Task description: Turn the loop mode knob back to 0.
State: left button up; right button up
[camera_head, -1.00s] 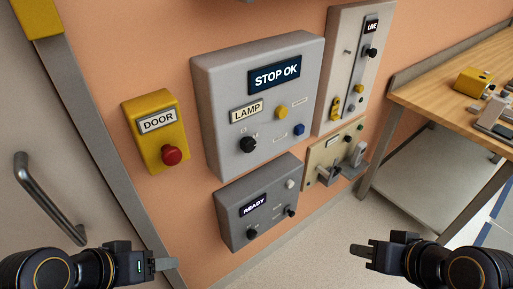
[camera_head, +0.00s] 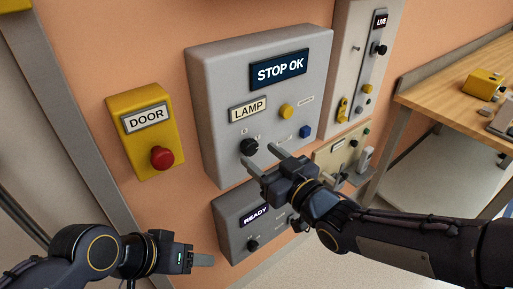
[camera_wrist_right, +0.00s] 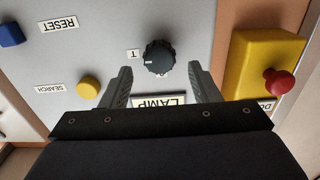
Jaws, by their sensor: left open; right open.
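A black round knob (camera_head: 249,146) sits on the grey STOP OK panel (camera_head: 215,110), below a LAMP label. No label reading loop mode is legible, so I cannot confirm this is that knob. In the right wrist view the knob (camera_wrist_right: 160,57) appears upside down, and its pale mark seems to face the "1" label (camera_wrist_right: 133,54). My right gripper (camera_head: 260,155) is open in front of the panel by the knob. In its wrist view the fingers (camera_wrist_right: 160,70) flank the knob, apparently without touching it. My left gripper (camera_head: 208,260) is open and empty at the lower left.
The yellow DOOR box (camera_head: 133,148) with a red button (camera_head: 162,157) is left of the panel. A yellow button (camera_head: 286,111) and blue button (camera_head: 306,131) are right of the knob. The READY box (camera_head: 228,235) is below, partly hidden by my right arm. A wooden bench (camera_head: 440,100) stands right.

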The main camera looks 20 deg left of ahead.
aim_at(253, 149)
jog(key=shift+x, duration=1.8)
jog(key=c, duration=1)
